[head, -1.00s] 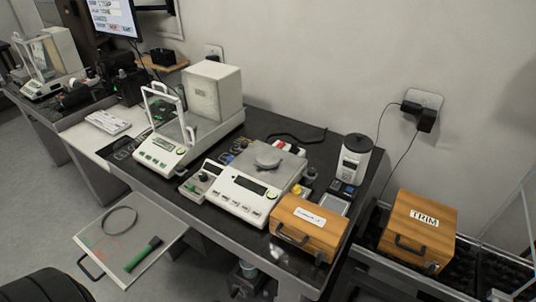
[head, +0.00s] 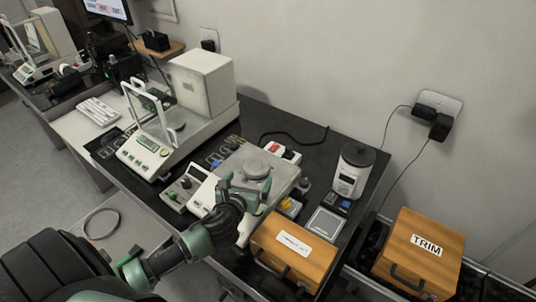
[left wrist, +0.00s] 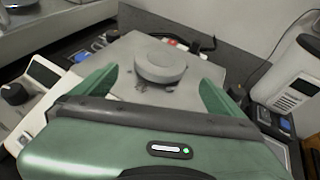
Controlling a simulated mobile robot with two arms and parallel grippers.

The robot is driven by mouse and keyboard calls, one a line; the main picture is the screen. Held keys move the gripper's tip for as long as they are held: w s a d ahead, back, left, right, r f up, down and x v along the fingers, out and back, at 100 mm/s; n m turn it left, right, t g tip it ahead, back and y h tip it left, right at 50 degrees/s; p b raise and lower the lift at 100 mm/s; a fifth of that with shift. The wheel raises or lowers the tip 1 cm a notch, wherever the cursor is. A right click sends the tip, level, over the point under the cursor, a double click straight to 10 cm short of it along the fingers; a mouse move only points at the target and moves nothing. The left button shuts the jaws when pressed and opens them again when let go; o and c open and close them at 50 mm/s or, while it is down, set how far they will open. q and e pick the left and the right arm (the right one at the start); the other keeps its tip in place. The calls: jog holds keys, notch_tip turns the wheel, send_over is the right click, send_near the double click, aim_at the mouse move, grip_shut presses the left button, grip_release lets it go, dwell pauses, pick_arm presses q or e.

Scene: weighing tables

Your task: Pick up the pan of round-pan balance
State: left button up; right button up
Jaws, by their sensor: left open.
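The round-pan balance (head: 286,181) stands on the dark table, a pale boxy scale. Its grey round pan (head: 256,168) sits on top of the housing. My left gripper (head: 244,188) is open just in front of the pan, over the balance's front part, and hides much of its panel. In the left wrist view the pan (left wrist: 160,61) lies beyond and between the two green fingers, with nothing held. My right gripper is not in view.
A draft-shield balance (head: 150,150) stands to the left. A wooden case (head: 290,255) sits to the right, near the front edge. A white canister-like device (head: 353,170) stands at the back right. A wooden TRIM box (head: 420,252) is farther right.

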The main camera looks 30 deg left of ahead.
aim_at(256, 166)
pick_arm(q)
jog(key=shift+w+a, duration=0.2)
jog(key=shift+w, duration=0.4)
jog(key=shift+w+a+p, duration=0.35)
jog(key=shift+w+p, duration=0.1)
jog(key=shift+w, duration=0.25)
jog(key=x, duration=0.3)
jog(key=shift+d+f, duration=0.1)
jog(key=shift+d, duration=0.05)
jog(key=shift+w+f, duration=0.2)
jog(key=shift+w, duration=0.25)
jog(key=c, duration=1.3)
jog(key=shift+r, duration=0.1)
jog(key=shift+c, duration=0.5)
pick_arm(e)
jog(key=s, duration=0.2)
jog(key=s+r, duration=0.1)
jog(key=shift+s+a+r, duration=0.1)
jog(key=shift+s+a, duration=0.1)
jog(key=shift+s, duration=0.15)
